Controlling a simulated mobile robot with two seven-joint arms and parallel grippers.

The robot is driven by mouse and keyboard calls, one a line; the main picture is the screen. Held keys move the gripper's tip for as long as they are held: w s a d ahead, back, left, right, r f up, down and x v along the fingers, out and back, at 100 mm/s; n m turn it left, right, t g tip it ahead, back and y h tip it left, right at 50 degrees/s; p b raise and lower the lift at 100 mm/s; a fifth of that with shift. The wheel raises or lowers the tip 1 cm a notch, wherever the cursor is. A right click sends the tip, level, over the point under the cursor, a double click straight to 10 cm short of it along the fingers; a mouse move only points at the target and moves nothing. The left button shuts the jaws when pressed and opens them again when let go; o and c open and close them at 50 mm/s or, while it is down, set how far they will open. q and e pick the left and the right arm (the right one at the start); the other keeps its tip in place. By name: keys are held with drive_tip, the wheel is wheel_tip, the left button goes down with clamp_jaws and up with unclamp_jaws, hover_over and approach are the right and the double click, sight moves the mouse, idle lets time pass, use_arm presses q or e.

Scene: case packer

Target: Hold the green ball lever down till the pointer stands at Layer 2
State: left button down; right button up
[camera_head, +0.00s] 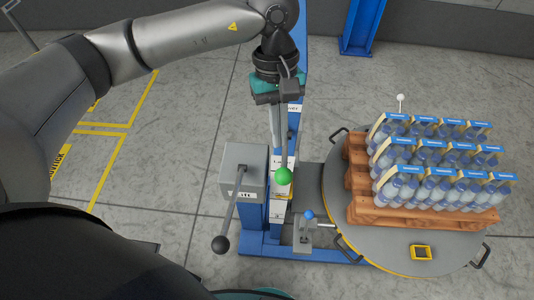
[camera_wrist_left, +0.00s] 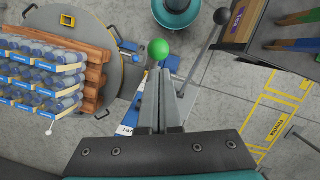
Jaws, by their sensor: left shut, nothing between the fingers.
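The green ball (camera_head: 284,176) of the lever shows in front of the blue column with white label plates (camera_head: 278,210). My left gripper (camera_head: 277,150) points down from above, its fingers shut and empty, with the tips just above the ball in the picture. In the left wrist view the green ball (camera_wrist_left: 159,49) shows just past the closed fingertips (camera_wrist_left: 161,72). I cannot tell whether they touch it. The lever's arm is mostly hidden behind the gripper. The pointer and the layer writing are too small to read. My right gripper is not in view.
A grey box (camera_head: 244,165) carries a black ball lever (camera_head: 220,244) left of the column. A small blue ball lever (camera_head: 308,215) stands to the right. The round turntable (camera_head: 375,245) bears a wooden pallet (camera_head: 365,209) with bottle packs (camera_head: 440,185). Floor on the left is clear.

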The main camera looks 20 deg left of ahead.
sight(283, 169)
use_arm(q)
drive_tip(key=x, duration=0.2)
drive_tip(key=b+x, duration=0.1)
drive_tip(key=x, duration=0.2)
drive_tip(key=shift+s+d+f+b, duration=0.2)
drive_tip(key=shift+d+f+b, duration=0.1)
drive_tip(key=shift+x, duration=0.75)
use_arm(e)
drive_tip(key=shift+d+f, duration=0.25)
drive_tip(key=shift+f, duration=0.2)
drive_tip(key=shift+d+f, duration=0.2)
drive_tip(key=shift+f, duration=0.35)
